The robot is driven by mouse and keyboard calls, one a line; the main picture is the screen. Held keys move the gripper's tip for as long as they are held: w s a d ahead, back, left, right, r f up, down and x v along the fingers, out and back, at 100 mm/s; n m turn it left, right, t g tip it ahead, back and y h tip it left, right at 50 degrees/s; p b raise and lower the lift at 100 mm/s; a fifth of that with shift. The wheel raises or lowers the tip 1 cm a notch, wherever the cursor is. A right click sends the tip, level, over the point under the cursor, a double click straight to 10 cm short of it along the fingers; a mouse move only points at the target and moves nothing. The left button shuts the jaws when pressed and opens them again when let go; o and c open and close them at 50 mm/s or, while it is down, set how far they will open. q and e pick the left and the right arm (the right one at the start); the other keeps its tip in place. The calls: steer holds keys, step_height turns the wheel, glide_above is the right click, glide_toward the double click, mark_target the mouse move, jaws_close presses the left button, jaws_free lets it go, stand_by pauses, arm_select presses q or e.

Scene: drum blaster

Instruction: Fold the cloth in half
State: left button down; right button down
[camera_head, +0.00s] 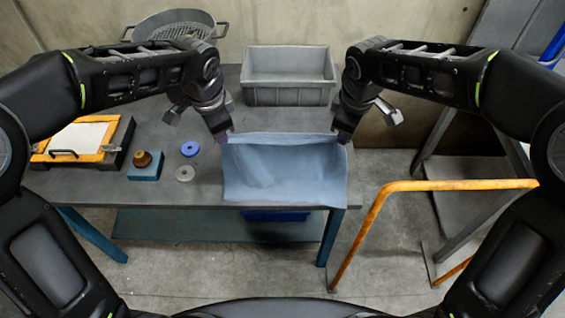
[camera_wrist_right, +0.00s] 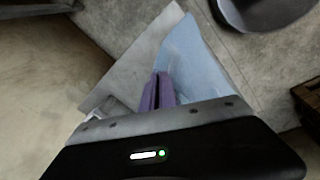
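The light blue cloth (camera_head: 285,178) lies spread at the right end of the grey table, its near edge at the table's front edge. Its far edge looks raised and runs between my two grippers. My left gripper (camera_head: 221,136) is at the far left corner and appears shut on it. My right gripper (camera_head: 343,136) is at the far right corner. In the right wrist view, the purple fingers of this gripper (camera_wrist_right: 158,90) are close together on the cloth (camera_wrist_right: 195,65). The fingertips are partly hidden by the cloth.
A grey bin (camera_head: 288,94) stands behind the cloth. A blue ring (camera_head: 190,149), a grey disc (camera_head: 185,173) and a blue block with a brown knob (camera_head: 145,172) lie to its left. An orange-framed tray (camera_head: 103,139) is farther left. An orange rail (camera_head: 440,186) stands right of the table.

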arm_select(q)
steer(key=shift+w+a+f, duration=0.1)
steer(key=shift+w+a, duration=0.05)
steer(key=shift+w, duration=0.2)
arm_select(e)
steer(key=shift+w+d+f, duration=0.1)
steer(key=shift+w+d, duration=0.05)
steer(key=shift+w, duration=0.2)
arm_select(q)
steer(key=c, duration=1.6)
jaws_free()
steer(key=o, duration=1.3)
steer(key=r+p, duration=0.1)
steer(key=r, duration=0.1)
steer(key=r+p, duration=0.3)
steer(key=shift+s+r, duration=0.35)
steer(key=shift+s, duration=0.05)
arm_select(e)
step_height(320, 180, up, 4)
steer(key=shift+r, duration=0.1)
arm_select(q)
steer(key=shift+r, duration=0.1)
